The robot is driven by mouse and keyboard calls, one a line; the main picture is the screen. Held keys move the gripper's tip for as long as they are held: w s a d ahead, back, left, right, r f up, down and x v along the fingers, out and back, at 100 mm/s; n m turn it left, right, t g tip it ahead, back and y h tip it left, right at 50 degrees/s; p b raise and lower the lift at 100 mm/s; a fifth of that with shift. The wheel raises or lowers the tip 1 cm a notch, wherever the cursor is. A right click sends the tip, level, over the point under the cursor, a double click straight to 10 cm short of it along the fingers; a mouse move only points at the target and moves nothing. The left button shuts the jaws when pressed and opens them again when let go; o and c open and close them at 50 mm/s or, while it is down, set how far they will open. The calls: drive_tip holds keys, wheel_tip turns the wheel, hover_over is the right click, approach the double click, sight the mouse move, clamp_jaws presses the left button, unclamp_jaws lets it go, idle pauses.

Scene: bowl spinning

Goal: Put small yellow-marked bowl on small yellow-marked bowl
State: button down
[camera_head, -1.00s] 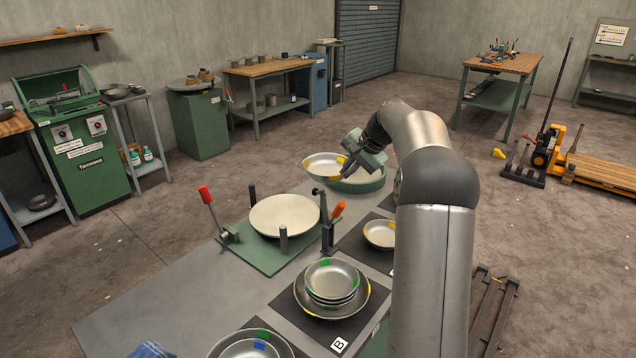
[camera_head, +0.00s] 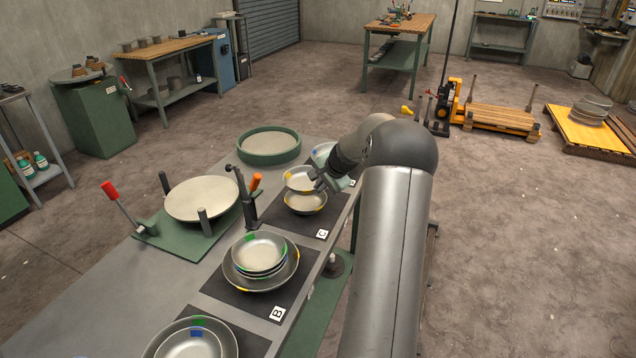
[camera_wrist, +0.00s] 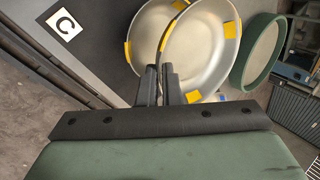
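My gripper (camera_head: 320,181) is shut on the rim of a small yellow-marked bowl (camera_head: 297,176), which is tilted. In the head view it is held just above the other small yellow-marked bowl (camera_head: 305,204), which rests on dark mat C (camera_head: 279,218). In the wrist view, the fingers (camera_wrist: 161,85) pinch the held bowl (camera_wrist: 205,50) at its left edge. The lower bowl (camera_wrist: 148,28) shows partly behind it. The two bowls overlap in both views, and I cannot tell whether they touch.
Mat B (camera_head: 215,288) bears a stack of green-marked bowls (camera_head: 258,252) in a larger yellow-marked one. A round green-rimmed tray (camera_head: 269,152) and a blue-marked bowl (camera_head: 322,151) lie behind.

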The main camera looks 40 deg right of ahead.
drive_tip(key=shift+f+b, duration=1.35)
drive_tip(key=shift+f, duration=1.55)
drive_tip(key=shift+f, duration=0.15)
drive_tip(key=c, duration=1.9)
unclamp_jaws()
drive_tip(key=shift+c, duration=0.2)
drive_tip(key=shift+s, duration=0.1)
drive_tip(key=shift+v, duration=1.6)
drive_tip(key=o, duration=0.6)
drive_tip(key=shift+c, duration=0.2)
